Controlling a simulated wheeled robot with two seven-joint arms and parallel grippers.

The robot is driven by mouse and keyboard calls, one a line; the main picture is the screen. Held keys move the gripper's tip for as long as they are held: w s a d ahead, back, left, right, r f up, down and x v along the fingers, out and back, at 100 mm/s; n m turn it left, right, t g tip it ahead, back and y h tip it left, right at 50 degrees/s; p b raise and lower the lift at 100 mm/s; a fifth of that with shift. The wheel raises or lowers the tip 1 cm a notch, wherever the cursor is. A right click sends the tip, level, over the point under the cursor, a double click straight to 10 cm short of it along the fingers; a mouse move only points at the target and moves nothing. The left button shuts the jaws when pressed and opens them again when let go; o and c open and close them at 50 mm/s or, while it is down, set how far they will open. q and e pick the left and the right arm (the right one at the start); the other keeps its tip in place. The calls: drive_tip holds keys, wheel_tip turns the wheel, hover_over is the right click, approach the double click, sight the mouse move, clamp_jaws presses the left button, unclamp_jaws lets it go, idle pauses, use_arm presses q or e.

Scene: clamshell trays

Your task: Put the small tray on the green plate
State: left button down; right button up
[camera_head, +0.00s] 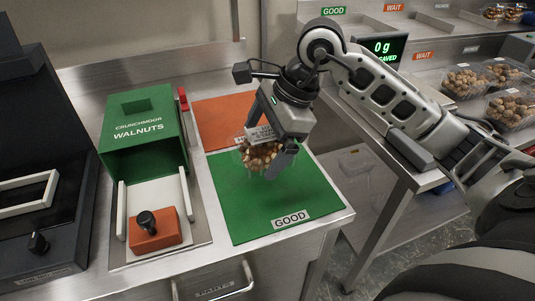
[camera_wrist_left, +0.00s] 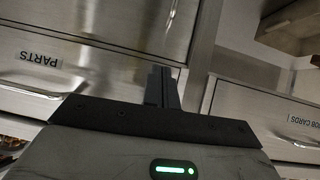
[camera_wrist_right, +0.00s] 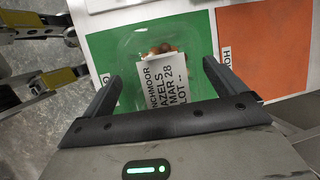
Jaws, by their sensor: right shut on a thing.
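The small tray (camera_head: 259,158) is a clear clamshell holding brown nuts. In the right wrist view the tray (camera_wrist_right: 143,45) carries a white printed label with "MAR 28". My right gripper (camera_head: 266,148) has its fingers on either side of the tray and is shut on it. The tray is over the far part of the green plate (camera_head: 248,205), which is marked GOOD. I cannot tell whether its bottom touches the plate. My left gripper (camera_wrist_left: 162,87) shows only in the left wrist view, its fingers together and empty, in front of steel drawers.
An orange plate (camera_head: 222,112) lies behind the green plate. To the left stand a green walnut dispenser (camera_head: 140,120) and an orange block with a black knob (camera_head: 154,232). On the right, a steel bench holds several nut-filled trays (camera_head: 462,82) and a scale display (camera_head: 383,49).

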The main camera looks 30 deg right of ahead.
drive_tip(key=shift+w+d+f, duration=0.15)
drive_tip(key=shift+d+f, duration=0.35)
drive_tip(key=shift+f, duration=0.1)
drive_tip(key=shift+f+p, duration=0.3)
drive_tip(key=shift+f, duration=1.25)
drive_tip(key=shift+f, duration=0.15)
drive_tip(key=o, duration=0.7)
drive_tip(key=shift+o, duration=0.2)
drive_tip(key=shift+r, duration=0.3)
drive_tip(key=v, duration=1.1)
drive_tip(key=shift+d+r, duration=0.3)
